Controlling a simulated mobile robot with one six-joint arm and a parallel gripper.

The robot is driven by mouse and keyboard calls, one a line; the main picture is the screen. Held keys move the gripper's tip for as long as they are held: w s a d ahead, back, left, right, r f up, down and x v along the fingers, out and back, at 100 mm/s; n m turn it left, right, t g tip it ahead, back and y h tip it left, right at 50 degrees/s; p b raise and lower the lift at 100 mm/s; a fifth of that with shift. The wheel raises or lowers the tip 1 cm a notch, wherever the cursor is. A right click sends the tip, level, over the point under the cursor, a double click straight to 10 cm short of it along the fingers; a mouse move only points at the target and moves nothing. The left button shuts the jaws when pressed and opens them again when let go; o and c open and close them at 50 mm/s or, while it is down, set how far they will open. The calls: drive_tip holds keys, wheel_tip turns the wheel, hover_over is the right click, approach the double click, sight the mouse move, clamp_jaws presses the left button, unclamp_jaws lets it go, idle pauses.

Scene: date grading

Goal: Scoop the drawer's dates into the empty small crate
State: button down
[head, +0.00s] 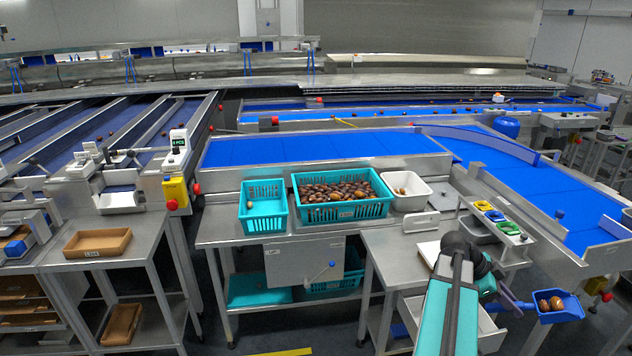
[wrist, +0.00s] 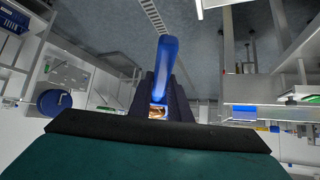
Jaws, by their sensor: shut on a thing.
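My gripper (head: 515,301) is shut on the handle of a blue scoop (head: 568,313), right of the work table. The scoop holds a few brown dates (head: 550,303). In the wrist view the dark fingers (wrist: 160,100) close around the blue handle (wrist: 165,60), and a little brown shows between them. A pale open drawer (head: 490,335) sits low under the right table; my arm covers much of it, so its contents are hidden.
A larger teal crate (head: 345,212) full of dates stands beside the small one, then a white bin (head: 408,203) with a little in it. Colored rings on a tray (head: 500,222) and a blue conveyor (head: 535,190) lie behind my arm.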

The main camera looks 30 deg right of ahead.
sight(523, 305)
drive_tip(key=shift+m+g+y, duration=0.3)
drive_tip(key=shift+m+g, duration=0.1)
drive_tip(key=shift+m, duration=0.2)
drive_tip(key=s+r, duration=0.1)
drive_tip(key=s+d+r+p, duration=0.1)
drive_tip(key=s, duration=0.1)
drive_tip(key=shift+s+d+r, duration=0.1)
drive_tip(key=shift+s+r, duration=0.15)
drive_tip(key=shift+r, duration=0.1)
drive_tip(key=shift+w, duration=0.35)
drive_tip(key=shift+w, duration=0.25)
